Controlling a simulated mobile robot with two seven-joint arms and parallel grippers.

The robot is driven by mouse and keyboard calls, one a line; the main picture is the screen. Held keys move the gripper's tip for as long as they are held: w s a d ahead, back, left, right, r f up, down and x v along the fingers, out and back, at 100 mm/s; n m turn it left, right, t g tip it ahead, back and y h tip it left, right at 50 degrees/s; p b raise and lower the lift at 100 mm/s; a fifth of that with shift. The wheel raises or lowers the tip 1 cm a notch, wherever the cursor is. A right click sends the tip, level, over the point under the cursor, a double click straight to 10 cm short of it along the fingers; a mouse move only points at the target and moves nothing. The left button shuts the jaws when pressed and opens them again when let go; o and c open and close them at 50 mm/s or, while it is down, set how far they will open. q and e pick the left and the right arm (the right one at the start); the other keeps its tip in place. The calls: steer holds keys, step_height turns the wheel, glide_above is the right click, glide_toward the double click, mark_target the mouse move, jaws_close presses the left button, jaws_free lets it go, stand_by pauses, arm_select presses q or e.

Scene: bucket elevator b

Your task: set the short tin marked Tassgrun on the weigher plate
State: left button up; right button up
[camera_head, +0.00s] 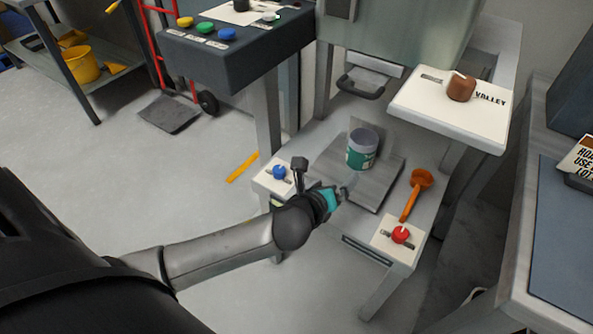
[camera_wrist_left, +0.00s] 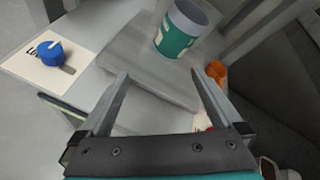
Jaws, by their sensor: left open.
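A short tin (camera_head: 362,149) with a green label and a grey rim stands upright on the grey metal weigher plate (camera_head: 378,190). It also shows upright on the plate in the left wrist view (camera_wrist_left: 178,32). The writing on its label is too small to read. My left gripper (camera_head: 346,190) is open and empty, in front of the tin and apart from it. In the left wrist view its two fingers (camera_wrist_left: 160,85) point toward the plate and the tin, with nothing between them. My right gripper is in neither view.
A blue knob (camera_head: 279,172) sits left of the plate. A red knob (camera_head: 401,234) and an orange scoop (camera_head: 416,190) lie to its right. A white panel with a brown knob (camera_head: 461,88) overhangs at upper right. A handled drawer (camera_head: 366,84) is behind.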

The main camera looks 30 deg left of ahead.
arm_select(q)
steer(key=s+d+f+n+g, duration=0.1)
steer(key=s+f+n+g, duration=0.3)
steer(key=s+f+n, duration=0.3)
steer(key=s+d+f+n+g+h, duration=0.1)
steer(key=s+f+n+g, duration=0.4)
steer(key=s+n, duration=1)
step_height(320, 180, down, 3)
steer(key=n, duration=0.5)
steer(key=shift+f, duration=0.15)
